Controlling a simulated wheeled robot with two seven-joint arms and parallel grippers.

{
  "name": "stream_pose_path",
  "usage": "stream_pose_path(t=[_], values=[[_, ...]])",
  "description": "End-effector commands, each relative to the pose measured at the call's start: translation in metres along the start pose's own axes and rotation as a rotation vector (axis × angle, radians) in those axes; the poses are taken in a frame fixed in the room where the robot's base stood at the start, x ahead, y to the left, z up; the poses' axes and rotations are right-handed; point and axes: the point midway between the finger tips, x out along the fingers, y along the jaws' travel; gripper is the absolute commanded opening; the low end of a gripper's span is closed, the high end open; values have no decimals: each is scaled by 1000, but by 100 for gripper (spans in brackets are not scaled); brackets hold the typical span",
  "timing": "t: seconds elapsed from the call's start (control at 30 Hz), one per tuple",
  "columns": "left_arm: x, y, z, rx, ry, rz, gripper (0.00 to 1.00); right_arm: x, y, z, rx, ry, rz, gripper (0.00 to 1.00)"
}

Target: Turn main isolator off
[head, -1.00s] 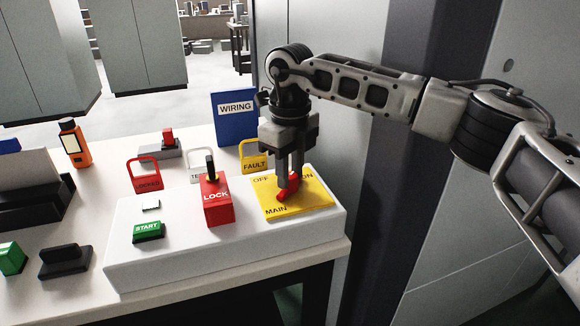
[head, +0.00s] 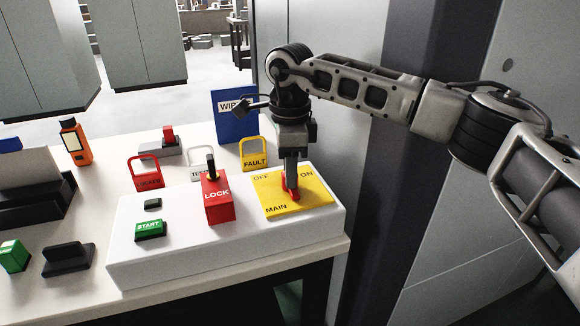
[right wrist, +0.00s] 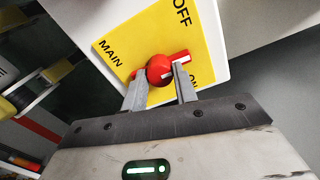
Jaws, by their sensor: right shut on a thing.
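The main isolator is a yellow plate (head: 314,200) marked OFF, ON and MAIN, with a red handle (head: 294,196), on the right end of a white panel box. My right gripper (head: 291,184) points down at the plate, its fingers on either side of the handle and shut on it. In the right wrist view the fingers (right wrist: 160,80) flank the handle's red round hub (right wrist: 160,69). A handle end with a white mark lies toward the side between OFF and ON. The fingers hide part of the handle in the head view. My left gripper is out of view.
On the white box (head: 170,262) stand a red LOCK block (head: 218,206) with a black lever, a green START button (head: 149,230) and a small dark lamp (head: 153,204). Behind are the yellow FAULT tag (head: 254,160), other tags and the blue WIRING binder (head: 235,126).

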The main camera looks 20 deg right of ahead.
Motion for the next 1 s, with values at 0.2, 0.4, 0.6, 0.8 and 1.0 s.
stream_pose_path(t=[0.2, 0.4, 0.6, 0.8, 1.0], values=[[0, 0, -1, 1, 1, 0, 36, -1, 0, 0, -40, -2, -2, 6], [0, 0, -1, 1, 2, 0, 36, -1, -1, 0, -47, -2, -3, 6], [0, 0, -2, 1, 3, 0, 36, -1, -1, 0, -46, -2, -3, 6], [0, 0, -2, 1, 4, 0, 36, -1, 0, 0, -45, -2, -2, 50], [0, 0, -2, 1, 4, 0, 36, -1, 0, 0, -45, -1, -1, 50]])
